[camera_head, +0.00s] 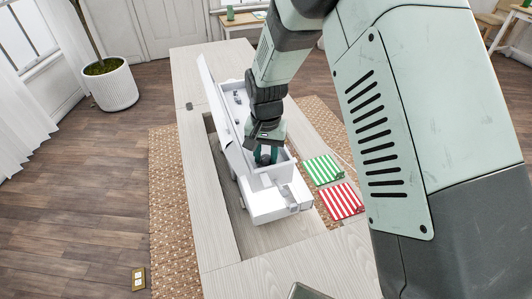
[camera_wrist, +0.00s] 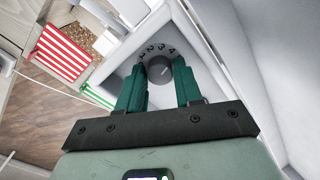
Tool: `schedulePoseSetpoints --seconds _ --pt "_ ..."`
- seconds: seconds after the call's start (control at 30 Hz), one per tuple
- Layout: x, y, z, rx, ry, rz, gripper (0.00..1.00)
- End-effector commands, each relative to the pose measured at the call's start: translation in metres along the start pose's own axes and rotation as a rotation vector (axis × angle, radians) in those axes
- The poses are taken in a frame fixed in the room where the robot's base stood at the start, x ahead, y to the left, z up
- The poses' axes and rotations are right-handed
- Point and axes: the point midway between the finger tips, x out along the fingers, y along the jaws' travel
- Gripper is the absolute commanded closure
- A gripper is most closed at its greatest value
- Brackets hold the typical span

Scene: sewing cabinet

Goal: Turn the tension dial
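The white sewing machine (camera_head: 275,205) lies in the opening of a pale wooden cabinet. Its grey tension dial (camera_wrist: 158,70) shows in the wrist view, set in a white recess with the numbers 1 to 4 (camera_wrist: 157,49) in an arc above it. My gripper (camera_wrist: 159,68) has green fingers, one on each side of the dial. The fingers are apart, and small gaps seem to show between them and the dial; contact is not clear. In the head view my gripper (camera_head: 266,157) reaches down into the machine's body and hides the dial.
A green-striped cloth (camera_head: 323,169) and a red-striped cloth (camera_head: 342,201) lie right of the machine. The machine's long white wall (camera_head: 220,110) rises left of my gripper, and recess walls stand close around the fingers. The pale cabinet top (camera_head: 190,65) is bare at the far end.

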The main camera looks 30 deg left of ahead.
Motion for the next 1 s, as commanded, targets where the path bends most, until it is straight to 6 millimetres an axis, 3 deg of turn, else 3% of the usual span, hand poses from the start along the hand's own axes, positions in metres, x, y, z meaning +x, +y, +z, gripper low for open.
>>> schedulePoseSetpoints --seconds 0.03,0.2,0.57,1.0 --pt "-0.0002 0.0001 0.0 0.0 0.0 0.0 0.74" --pt "-0.0003 0.0001 0.0 0.0 0.0 0.0 1.0" --pt "-0.0005 0.0006 -0.0003 -0.072 0.0 0.001 1.0" --pt "-0.0007 0.0004 0.0 -0.362 -0.001 0.0 1.0"
